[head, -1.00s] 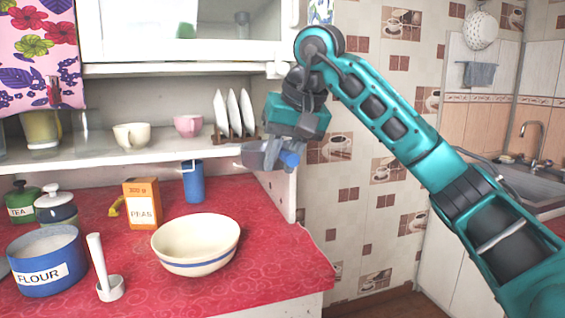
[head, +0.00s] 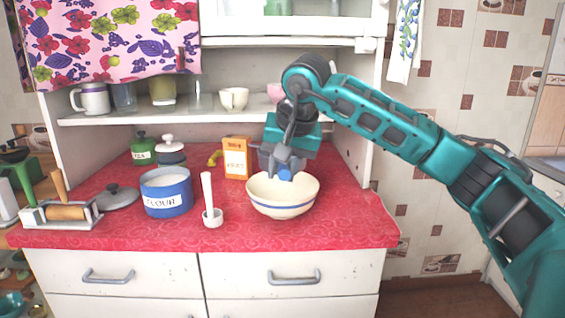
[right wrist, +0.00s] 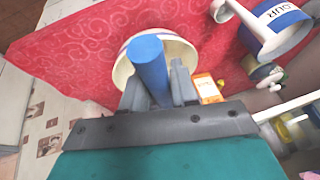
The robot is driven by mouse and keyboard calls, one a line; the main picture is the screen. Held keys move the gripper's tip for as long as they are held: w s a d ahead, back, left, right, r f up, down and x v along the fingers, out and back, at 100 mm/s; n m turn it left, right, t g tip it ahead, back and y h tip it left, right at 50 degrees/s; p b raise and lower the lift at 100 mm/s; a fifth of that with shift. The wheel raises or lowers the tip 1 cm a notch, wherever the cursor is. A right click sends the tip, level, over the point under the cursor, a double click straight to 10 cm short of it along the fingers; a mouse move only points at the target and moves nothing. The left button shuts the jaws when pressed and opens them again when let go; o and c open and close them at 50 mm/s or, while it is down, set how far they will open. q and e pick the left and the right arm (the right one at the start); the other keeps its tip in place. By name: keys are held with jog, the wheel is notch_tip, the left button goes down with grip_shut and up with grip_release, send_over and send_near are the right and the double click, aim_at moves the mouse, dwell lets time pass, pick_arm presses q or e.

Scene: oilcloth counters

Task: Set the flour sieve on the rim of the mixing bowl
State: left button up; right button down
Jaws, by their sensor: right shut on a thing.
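The cream mixing bowl (head: 283,207) with a blue stripe stands upright near the front of the red counter; its rim also shows in the right wrist view (right wrist: 185,48). My right gripper (head: 288,170) is above the bowl, toward its back rim. It is shut on the blue handle of the flour sieve, whose end (right wrist: 148,50) points out between the fingers in the right wrist view. I cannot tell whether the sieve touches the rim. My left gripper is not in view.
An orange peas box (head: 236,160) stands behind and left of the bowl. A white pestle-like tool (head: 210,205) and a blue flour canister (head: 166,195) stand left of it. A shelf (head: 150,115) with cups is above. Bare counter (head: 345,215) lies to the right.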

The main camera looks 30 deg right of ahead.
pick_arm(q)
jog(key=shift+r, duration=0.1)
pick_arm(e)
jog(key=shift+r+p, duration=0.15)
jog(key=shift+p, duration=0.2)
pick_arm(q)
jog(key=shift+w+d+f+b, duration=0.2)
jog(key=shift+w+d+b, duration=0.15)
jog(key=shift+b, duration=0.8)
pick_arm(e)
notch_tip(320, 180, down, 4)
jog(key=shift+r, duration=0.15)
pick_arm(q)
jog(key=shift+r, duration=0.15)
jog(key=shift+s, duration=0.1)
